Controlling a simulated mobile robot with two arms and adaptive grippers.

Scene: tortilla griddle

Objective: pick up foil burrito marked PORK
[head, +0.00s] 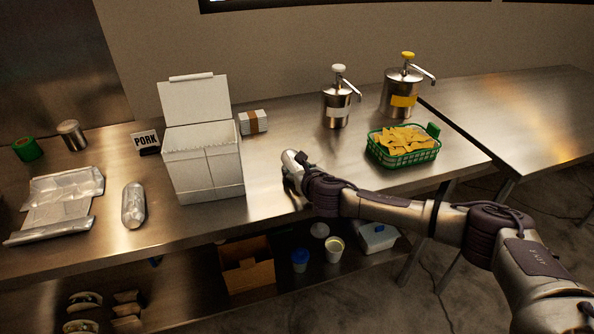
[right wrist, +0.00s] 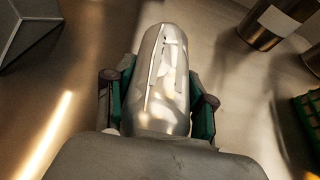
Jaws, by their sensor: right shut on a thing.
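My right gripper (right wrist: 160,108) is shut on a foil-wrapped burrito (right wrist: 163,70), with a green-lined finger on each side of it. The burrito points away from the palm, over the steel counter. In the head view my right gripper (head: 289,168) is at the counter's front edge, right of the white box, and mostly hidden by its own wrist. No readable mark shows on the held burrito. Another foil burrito (head: 133,205) lies on the counter at left, apart from my gripper. A PORK sign (head: 146,141) stands behind that burrito. My left gripper is out of view.
An open white box (head: 205,172) stands left of my right gripper. A green basket of chips (head: 403,157) and two pump dispensers (head: 337,105) (head: 402,88) are to the right. Foil sheets (head: 60,200) lie at far left. A lower shelf holds a cardboard box (head: 247,275).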

